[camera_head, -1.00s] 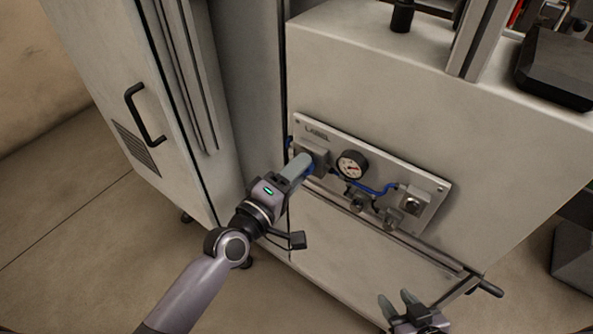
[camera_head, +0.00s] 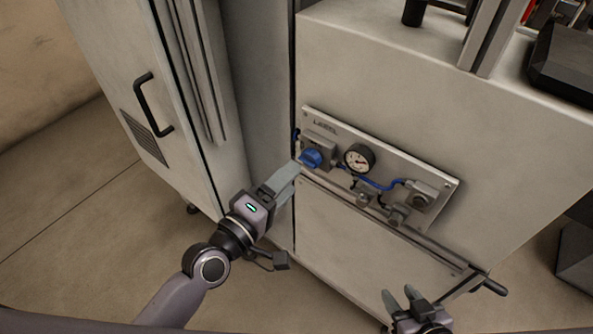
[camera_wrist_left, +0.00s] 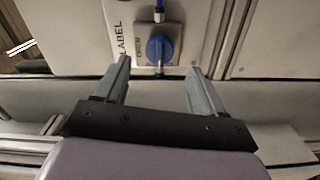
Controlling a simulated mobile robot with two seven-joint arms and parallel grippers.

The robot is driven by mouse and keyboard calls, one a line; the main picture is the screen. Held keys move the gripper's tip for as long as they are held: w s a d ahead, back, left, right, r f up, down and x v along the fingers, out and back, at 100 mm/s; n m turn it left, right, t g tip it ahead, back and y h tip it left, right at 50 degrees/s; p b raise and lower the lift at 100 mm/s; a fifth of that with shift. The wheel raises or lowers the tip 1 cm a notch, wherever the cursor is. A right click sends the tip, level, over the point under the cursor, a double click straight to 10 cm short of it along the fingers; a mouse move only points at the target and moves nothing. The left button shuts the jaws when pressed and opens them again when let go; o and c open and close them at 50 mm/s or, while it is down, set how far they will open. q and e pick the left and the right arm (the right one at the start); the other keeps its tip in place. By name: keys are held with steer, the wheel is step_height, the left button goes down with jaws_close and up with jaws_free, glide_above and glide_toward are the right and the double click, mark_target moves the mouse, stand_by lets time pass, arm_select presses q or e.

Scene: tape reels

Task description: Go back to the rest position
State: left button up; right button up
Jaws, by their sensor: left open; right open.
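My left gripper (camera_head: 284,178) is in front of the machine's panel, below and left of a blue knob (camera_head: 312,158), and apart from it. In the left wrist view my left gripper (camera_wrist_left: 158,82) has its two fingers spread with nothing between them. The blue knob (camera_wrist_left: 159,49) shows there beyond the fingertips, on its grey block. My right gripper (camera_head: 402,298) is at the bottom edge of the head view, with its fingers apart and empty. Most of the right arm is out of view.
The panel (camera_head: 440,188) carries a gauge (camera_head: 359,158), blue tubing and fittings on the machine front (camera_head: 390,95). A cabinet door with a black handle (camera_head: 148,105) stands at the left. A rail end (camera_head: 490,286) juts out at the lower right. Open floor (camera_head: 75,240) lies at the lower left.

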arm_select(q)
steer(key=shift+s+a, duration=0.45)
steer(key=shift+s, duration=0.1)
steer(key=s+a+f+m+g+y+p, duration=0.3)
steer(key=s+a+f+m+y, duration=0.5)
steer(key=a, duration=0.8)
steer(key=s+f+m+g, duration=0.1)
steer(key=s+f+m, duration=0.2)
steer(key=s+f, duration=0.2)
steer(key=shift+s+f, duration=0.4)
steer(key=shift+f, duration=0.25)
arm_select(e)
step_height(320, 180, up, 3)
steer(key=shift+f, duration=0.1)
steer(key=shift+c, duration=0.3)
